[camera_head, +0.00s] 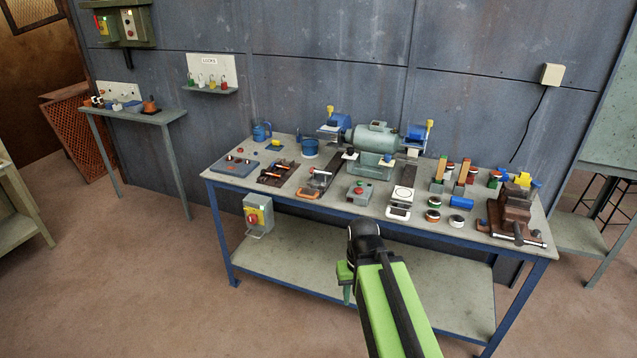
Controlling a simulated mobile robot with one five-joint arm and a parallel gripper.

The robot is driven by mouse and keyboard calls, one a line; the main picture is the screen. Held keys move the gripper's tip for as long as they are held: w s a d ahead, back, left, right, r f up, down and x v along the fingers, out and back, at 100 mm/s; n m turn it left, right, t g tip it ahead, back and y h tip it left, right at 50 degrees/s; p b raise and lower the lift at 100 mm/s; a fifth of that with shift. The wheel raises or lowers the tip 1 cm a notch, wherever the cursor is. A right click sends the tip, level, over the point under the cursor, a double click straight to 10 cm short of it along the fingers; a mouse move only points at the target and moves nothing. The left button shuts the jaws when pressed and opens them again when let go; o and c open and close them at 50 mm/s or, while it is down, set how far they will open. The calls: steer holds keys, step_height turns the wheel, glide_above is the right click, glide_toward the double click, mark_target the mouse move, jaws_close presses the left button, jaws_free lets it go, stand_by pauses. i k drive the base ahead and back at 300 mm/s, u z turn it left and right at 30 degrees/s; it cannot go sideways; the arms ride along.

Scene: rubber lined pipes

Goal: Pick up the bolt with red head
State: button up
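No bolt with a red head can be made out for certain at this size. Small reddish and dark parts lie on the blue-grey plate (228,168) at the left end of the workbench (232,183). More small parts with reddish or orange spots lie on the brown tray (278,172) to its right. My gripper (346,294) hangs at the end of my green arm, in front of the bench's front edge, apart from these parts. Its fingers are small and partly hidden by the arm, so their opening does not show.
A green bench grinder (374,141) stands at the bench's back middle. A red-button box (360,192) is near the front edge. A brown vise (512,210) stands at the right end. A lower shelf (300,262) and open floor (150,290) show.

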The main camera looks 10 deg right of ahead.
mark_target(313, 170)
steer(key=u, duration=0.35)
steer(key=i, duration=0.7)
steer(key=u, duration=1.05)
steer(key=i, duration=1.25)
steer(key=z, duration=0.35)
steer(key=i, duration=1.2)
steer(key=z, duration=0.8)
